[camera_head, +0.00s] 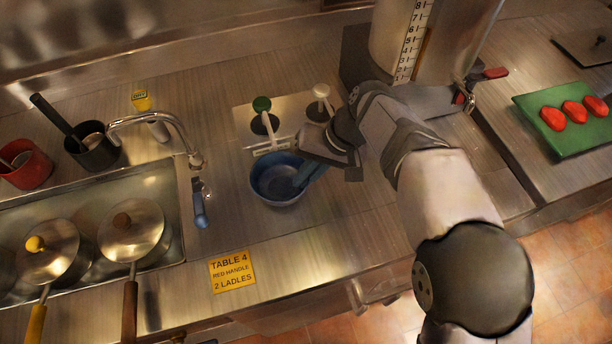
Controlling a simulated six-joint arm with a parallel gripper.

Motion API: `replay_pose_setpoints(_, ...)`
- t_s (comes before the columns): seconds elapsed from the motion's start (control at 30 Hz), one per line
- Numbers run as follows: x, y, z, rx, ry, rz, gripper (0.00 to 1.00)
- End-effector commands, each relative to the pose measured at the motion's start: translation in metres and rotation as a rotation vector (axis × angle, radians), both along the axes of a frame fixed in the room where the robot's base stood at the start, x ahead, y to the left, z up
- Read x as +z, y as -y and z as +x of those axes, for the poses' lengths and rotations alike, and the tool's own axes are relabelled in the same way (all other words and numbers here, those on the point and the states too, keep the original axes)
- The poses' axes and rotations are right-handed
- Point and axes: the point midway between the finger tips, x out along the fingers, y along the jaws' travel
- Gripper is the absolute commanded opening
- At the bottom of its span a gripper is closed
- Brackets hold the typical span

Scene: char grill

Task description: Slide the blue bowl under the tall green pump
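The blue bowl (263,195) stands on the steel counter, just in front of the pump station. The green pump (262,104) rises from the left well of a pale two-pump holder (243,118), behind the bowl. A white-topped pump (321,91) stands in the right well. My gripper (300,180) comes in from the right, tilted down at the bowl's right side. A blue-grey finger reaches over or into the bowl; whether it touches the wall cannot be told. The finger gap is hidden.
A faucet (168,122) and a sink with lidded pans (131,228) lie to the left. A yellow sign (232,270) reads "Table 4, red handle, 2 ladles". A large dispenser (400,45) stands behind my arm. A green board (575,138) with red pieces is at far right.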

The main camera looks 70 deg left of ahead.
Motion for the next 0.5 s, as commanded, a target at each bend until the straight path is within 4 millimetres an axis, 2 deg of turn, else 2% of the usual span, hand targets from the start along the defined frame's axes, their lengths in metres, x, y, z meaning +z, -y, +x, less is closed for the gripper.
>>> replay_pose_setpoints(0.2, -0.0012, 0.0001, 0.0001, 0.0, 0.001, -0.002, 0.0)
replay_pose_setpoints(0.23, -0.0012, 0.0001, 0.0001, 0.0, 0.001, -0.002, 0.12)
replay_pose_setpoints(0.3, -0.0011, 0.0001, 0.0, 0.0, 0.001, -0.001, 0.26)
replay_pose_setpoints(0.5, -0.0007, 0.0001, 0.0, 0.0, 0.0, 0.0, 0.26)
